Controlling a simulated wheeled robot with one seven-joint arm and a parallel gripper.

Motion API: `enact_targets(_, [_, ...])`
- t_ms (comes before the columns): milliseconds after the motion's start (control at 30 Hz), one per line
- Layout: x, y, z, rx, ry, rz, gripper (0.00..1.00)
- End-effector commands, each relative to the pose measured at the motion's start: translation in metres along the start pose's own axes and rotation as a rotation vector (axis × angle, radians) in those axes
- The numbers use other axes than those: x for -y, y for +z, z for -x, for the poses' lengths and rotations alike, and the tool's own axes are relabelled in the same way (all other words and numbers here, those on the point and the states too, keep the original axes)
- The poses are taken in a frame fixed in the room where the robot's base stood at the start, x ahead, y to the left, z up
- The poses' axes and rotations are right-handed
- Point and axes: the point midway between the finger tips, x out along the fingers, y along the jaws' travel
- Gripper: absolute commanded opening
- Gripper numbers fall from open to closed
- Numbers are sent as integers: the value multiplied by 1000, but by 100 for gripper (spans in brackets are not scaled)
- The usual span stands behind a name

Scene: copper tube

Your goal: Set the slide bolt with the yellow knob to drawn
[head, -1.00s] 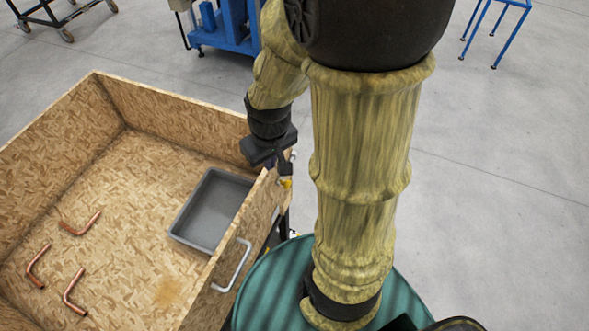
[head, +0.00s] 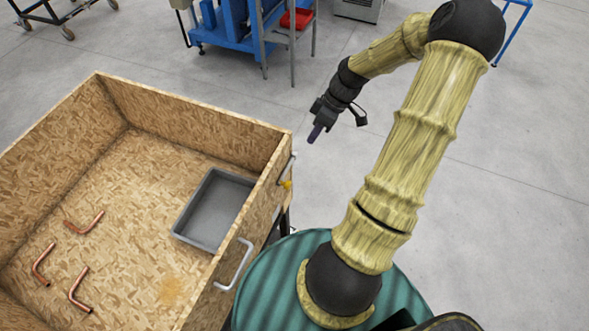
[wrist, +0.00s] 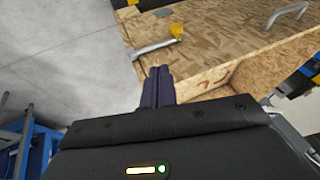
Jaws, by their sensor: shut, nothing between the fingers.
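The yellow knob (head: 286,184) sits on the outer right face of the wooden crate (head: 203,108), near its far corner. In the wrist view the yellow knob (wrist: 177,31) is next to a grey metal bar or handle (wrist: 155,47). How far the bolt is slid, I cannot make out. My gripper (head: 314,138) is outside the crate, up and to the right of the knob in the head view, apart from it. In the wrist view my fingers (wrist: 160,72) are together and empty, with the knob beyond them.
A silver handle (head: 232,265) sticks out from the crate's near outer side. Inside the crate are a grey tray (head: 178,234) and several bent copper tubes (head: 84,224). Open floor lies right of the crate; blue machinery (head: 222,30) stands farther back.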

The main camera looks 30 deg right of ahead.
Motion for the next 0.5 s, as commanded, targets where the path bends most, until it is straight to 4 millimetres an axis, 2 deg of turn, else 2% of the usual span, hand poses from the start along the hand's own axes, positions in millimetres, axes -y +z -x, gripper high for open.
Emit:
enact_targets(333, [-1,1,0,-1,0,1,0])
enact_targets(500, [1,0,-12,0,-3,2,0])
